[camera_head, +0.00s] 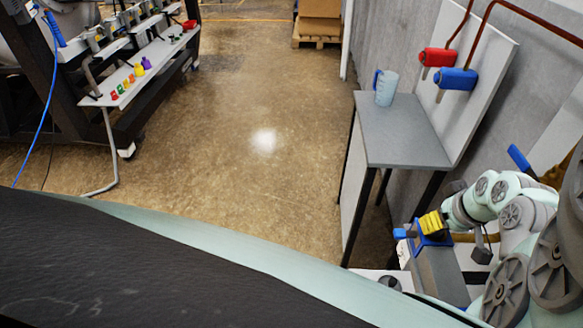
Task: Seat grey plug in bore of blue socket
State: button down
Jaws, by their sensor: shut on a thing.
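My gripper (442,221) is at the right, at the end of my pale green and grey arm. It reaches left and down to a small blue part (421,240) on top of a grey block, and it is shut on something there. A ribbed yellow piece (430,223) shows at the gripper's end, just above the blue part. The blue part looks like the blue socket, but its bore is hidden. I cannot make out the grey plug between the fingers, nor how deep it sits.
A grey table (398,130) with a light blue jug (386,88) stands behind the gripper. Red (436,57) and blue (457,79) hose fittings hang on a wall panel. A rack shelf (148,68) with small coloured items is at upper left. The middle floor is clear.

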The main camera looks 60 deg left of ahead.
jog(key=shift+d+f, duration=0.15)
jog(key=shift+f, duration=0.05)
jog(key=shift+c, duration=2.3)
grip_release()
jog(key=shift+r, duration=0.1)
jog(key=v, duration=1.2)
